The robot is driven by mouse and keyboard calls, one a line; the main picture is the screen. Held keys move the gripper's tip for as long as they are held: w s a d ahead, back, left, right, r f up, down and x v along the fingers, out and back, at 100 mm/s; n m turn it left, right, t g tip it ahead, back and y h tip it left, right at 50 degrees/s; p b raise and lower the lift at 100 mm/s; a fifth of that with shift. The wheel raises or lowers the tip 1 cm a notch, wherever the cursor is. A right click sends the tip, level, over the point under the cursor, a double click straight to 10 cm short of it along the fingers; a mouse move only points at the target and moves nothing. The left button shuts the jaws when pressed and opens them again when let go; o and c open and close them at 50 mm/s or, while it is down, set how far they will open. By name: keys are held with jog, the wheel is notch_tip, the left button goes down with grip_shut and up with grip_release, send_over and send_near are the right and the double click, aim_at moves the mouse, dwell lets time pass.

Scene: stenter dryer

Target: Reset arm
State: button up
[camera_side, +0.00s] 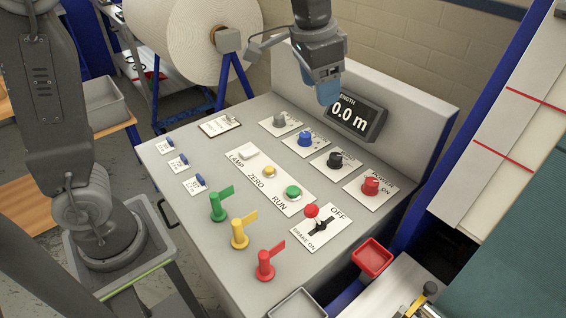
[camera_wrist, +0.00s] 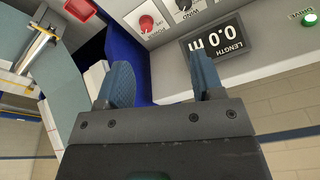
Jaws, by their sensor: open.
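My gripper (camera_side: 328,90) is up near the back of the grey control panel (camera_side: 225,160), in front of the upper left of the length display (camera_side: 356,117). It points down and looks clear of the knobs. In the wrist view my gripper (camera_wrist: 163,80) has its two blue fingers apart with nothing between them. The display, reading 0.0 m, shows there upside down (camera_wrist: 214,42) beyond the right finger.
The panel carries a red knob (camera_side: 371,186), a blue knob (camera_side: 305,138), a green button (camera_side: 293,193), a red-balled brake lever (camera_side: 318,226) and green, yellow and red flag handles (camera_side: 264,264). A red tray (camera_side: 372,259) sits at the front right. A large roll (camera_side: 190,45) stands behind.

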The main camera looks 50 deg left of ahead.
jog(key=s+a+f+n+t, duration=0.1)
jog(key=s+a+f+n, duration=0.1)
jog(key=s, duration=0.8)
jog(key=s+a+f+n+t, duration=0.1)
jog(key=s+a, duration=0.4)
jog(key=s, duration=0.5)
jog(key=shift+s+a+f+n+t, duration=0.2)
jog(key=shift+f+n+t, duration=0.15)
jog(key=shift+n+t, duration=0.3)
